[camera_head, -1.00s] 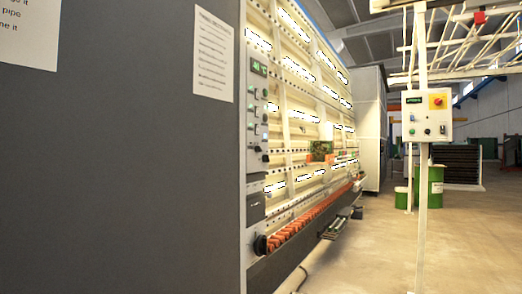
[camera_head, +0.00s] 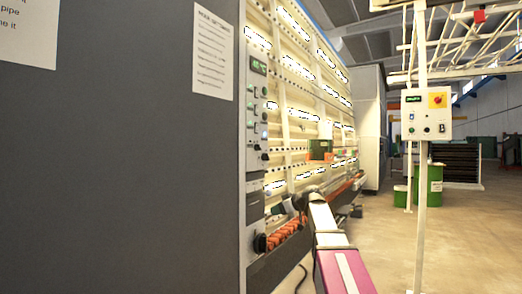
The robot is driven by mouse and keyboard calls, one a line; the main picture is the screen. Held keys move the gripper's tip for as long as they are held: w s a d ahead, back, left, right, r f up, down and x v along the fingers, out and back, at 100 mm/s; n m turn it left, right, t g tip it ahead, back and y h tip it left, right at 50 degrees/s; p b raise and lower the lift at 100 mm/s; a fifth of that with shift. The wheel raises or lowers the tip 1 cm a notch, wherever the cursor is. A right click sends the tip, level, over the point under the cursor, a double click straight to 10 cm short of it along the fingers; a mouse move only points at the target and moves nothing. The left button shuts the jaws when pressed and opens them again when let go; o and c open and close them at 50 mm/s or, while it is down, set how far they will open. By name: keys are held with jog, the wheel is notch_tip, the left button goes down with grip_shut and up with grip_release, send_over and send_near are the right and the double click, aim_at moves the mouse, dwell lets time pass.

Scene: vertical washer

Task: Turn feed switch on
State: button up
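The vertical washer (camera_head: 318,110) stands at the centre, with a narrow grey control panel (camera_head: 256,130) on its near edge. The panel has a green-lit display (camera_head: 258,66) and a column of small knobs or switches (camera_head: 264,145). A second control box (camera_head: 426,115) on a post at the right has a display, a red knob on yellow and small buttons. Labels are too small to read, so I cannot tell which control is the feed switch. My gripper (camera_head: 285,207) is in front of the washer's lower part, right of and below the panel's knobs. Its fingers are small and unclear.
A large dark grey panel (camera_head: 120,150) with paper sheets fills the left. The floor at the right is open.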

notch_tip(320, 180, up, 15)
jog(key=w+d+n+t+y, duration=0.1)
jog(key=n+y, duration=0.2)
jog(key=n+t+y, duration=0.1)
jog(key=n+y, duration=0.1)
jog(key=n, duration=0.1)
send_near(258, 147)
jog(key=x, duration=0.8)
jog(key=shift+w+a+r, duration=0.15)
jog(key=shift+w, duration=0.15)
jog(key=c, duration=0.5)
